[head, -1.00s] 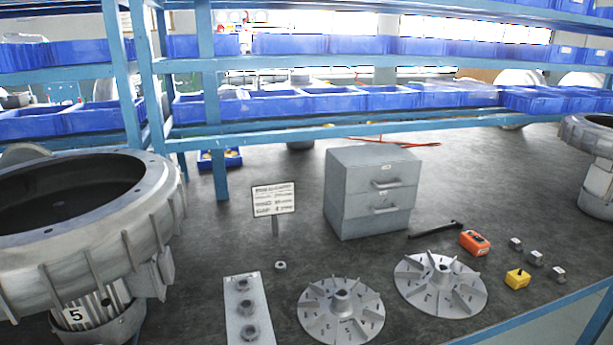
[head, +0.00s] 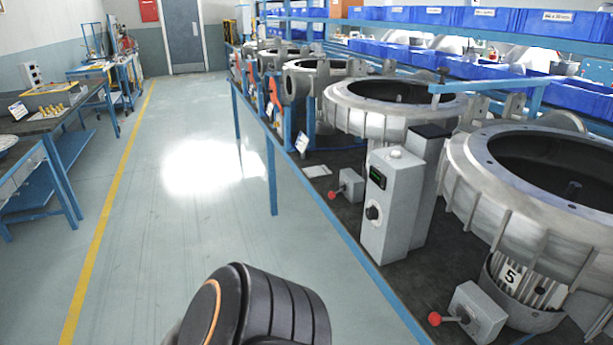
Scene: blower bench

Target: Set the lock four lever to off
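Two small grey lever boxes with red-knobbed levers stand along the bench's front edge. The nearer lever box (head: 475,315) is by the blower marked 5, its red knob (head: 434,318) pointing left. The farther lever box (head: 351,184) stands left of a grey control cabinet, its red knob (head: 332,195) low on its left side. No readable label shows which lock either lever belongs to, and their on or off settings cannot be read. Neither gripper is in view; only a black part of my arm with an orange ring shows at the bottom.
The grey control cabinet (head: 391,205) with a dial and small display stands between the lever boxes. Large blower housings (head: 395,108) line the bench, with blue bins behind. The blue bench edge (head: 355,245) borders an open floor aisle. A workbench (head: 60,115) stands at the left.

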